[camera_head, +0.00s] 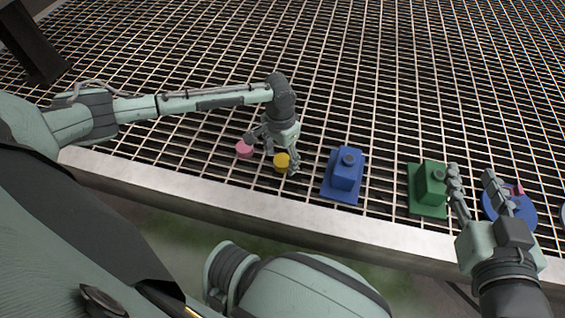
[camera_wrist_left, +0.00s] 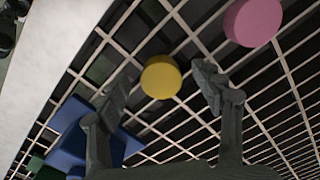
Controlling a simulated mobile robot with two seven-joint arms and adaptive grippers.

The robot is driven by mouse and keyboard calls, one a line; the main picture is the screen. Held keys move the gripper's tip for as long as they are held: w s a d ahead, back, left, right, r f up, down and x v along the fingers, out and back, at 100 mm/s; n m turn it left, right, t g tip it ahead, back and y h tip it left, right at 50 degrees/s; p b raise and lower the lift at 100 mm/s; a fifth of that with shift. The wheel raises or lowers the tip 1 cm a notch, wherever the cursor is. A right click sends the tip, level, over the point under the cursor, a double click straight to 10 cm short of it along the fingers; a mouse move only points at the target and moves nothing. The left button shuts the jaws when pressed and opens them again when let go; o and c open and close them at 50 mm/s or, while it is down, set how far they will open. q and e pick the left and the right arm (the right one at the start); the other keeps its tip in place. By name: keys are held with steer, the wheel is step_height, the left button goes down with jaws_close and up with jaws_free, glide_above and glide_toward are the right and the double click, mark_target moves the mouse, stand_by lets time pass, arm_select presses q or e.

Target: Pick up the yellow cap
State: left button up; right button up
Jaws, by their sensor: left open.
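The yellow cap (camera_head: 282,162) sits on the metal grating near its front edge. My left gripper (camera_head: 281,168) is open and points down at the cap, with its fingers close around it in the head view. In the left wrist view the yellow cap (camera_wrist_left: 160,77) shows whole, in the gap between the two spread fingertips (camera_wrist_left: 158,88). Whether a finger touches it cannot be told. My right gripper (camera_head: 471,172) has its fingers apart, above the grating between the green block and the blue disc.
A pink cap (camera_head: 244,150) lies just left of the yellow one and shows in the left wrist view (camera_wrist_left: 252,22). A blue block (camera_head: 346,172) stands to the right, then a green block (camera_head: 430,187) and a blue disc (camera_head: 523,212). A metal rim (camera_head: 200,192) borders the grating; the grating behind is clear.

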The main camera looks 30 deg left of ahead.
arm_select(q)
steer(key=shift+f, duration=0.15)
steer(key=shift+c, duration=0.6)
steer(key=c, duration=0.8)
